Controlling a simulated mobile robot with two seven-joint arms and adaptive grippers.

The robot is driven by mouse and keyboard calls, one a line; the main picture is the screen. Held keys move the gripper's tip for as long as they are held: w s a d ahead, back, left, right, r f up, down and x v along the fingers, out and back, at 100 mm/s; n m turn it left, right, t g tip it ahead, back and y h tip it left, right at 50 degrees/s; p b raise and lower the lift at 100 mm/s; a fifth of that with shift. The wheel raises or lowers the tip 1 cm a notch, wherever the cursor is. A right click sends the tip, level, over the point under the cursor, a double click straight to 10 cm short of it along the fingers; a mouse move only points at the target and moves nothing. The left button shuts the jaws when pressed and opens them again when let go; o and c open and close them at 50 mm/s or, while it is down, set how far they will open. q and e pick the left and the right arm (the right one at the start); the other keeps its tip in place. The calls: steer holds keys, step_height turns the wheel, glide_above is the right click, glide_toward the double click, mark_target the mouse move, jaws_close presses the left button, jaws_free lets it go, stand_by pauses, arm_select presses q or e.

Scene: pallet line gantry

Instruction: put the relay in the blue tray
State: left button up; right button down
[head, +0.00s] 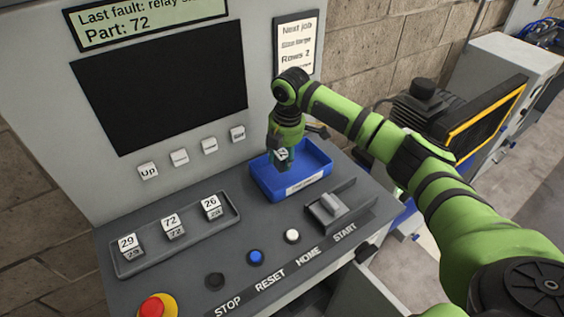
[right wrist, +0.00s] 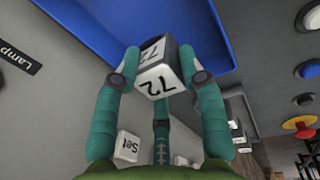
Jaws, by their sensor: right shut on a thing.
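My right gripper (head: 283,157) is shut on a small white-and-grey relay marked 72 (right wrist: 158,76). In the right wrist view the relay sits between the teal fingertips. The blue tray (head: 316,157) stands on the console below the screen, with a label on its front wall; its blue surface also fills the top of the right wrist view (right wrist: 235,25). In the head view the gripper and relay are over the tray's left part. I cannot tell whether the relay touches the tray floor. My left gripper is not in view.
A grey tray (head: 190,238) holds relays marked 29 (head: 129,244), 72 (head: 172,226) and 26 (head: 211,206). A display (head: 150,24) reads "Part: 72". Console buttons and a red stop (head: 153,307) are in front.

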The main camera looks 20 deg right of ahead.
mark_target(282, 167)
steer(key=shift+w+f, duration=0.1)
steer(key=shift+f, duration=0.05)
step_height(282, 167, down, 3)
steer(key=shift+f+p, duration=0.15)
steer(key=shift+p, duration=0.75)
steer(key=shift+f, duration=0.45)
steer(key=c, duration=0.7)
jaws_free()
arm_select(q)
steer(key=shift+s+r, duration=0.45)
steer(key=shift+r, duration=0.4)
arm_select(e)
steer(key=shift+r, duration=0.1)
